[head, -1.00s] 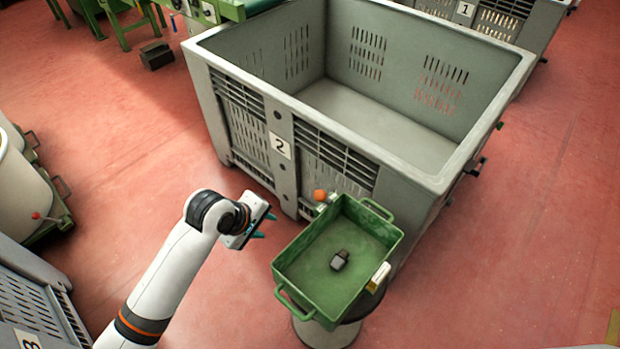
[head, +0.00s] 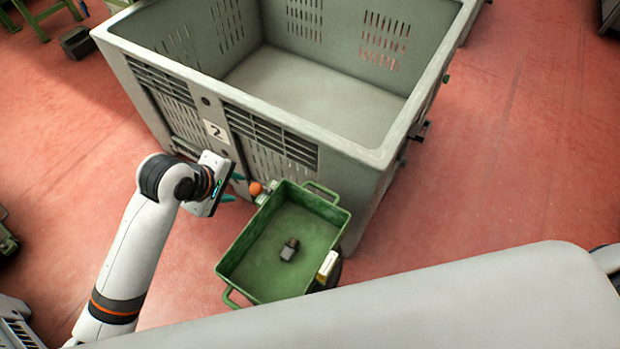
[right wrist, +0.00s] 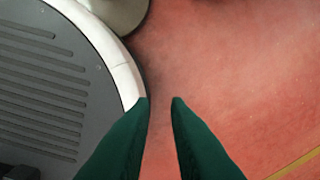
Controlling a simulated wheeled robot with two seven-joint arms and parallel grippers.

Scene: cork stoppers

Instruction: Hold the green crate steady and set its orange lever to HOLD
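The grey bin (head: 216,88), marked 2, stands close behind the crate. A pale block (head: 327,266) is on the crate's right side. A white arm part of mine crosses the bottom of the head view. Red floor (head: 490,170) is clear at right.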

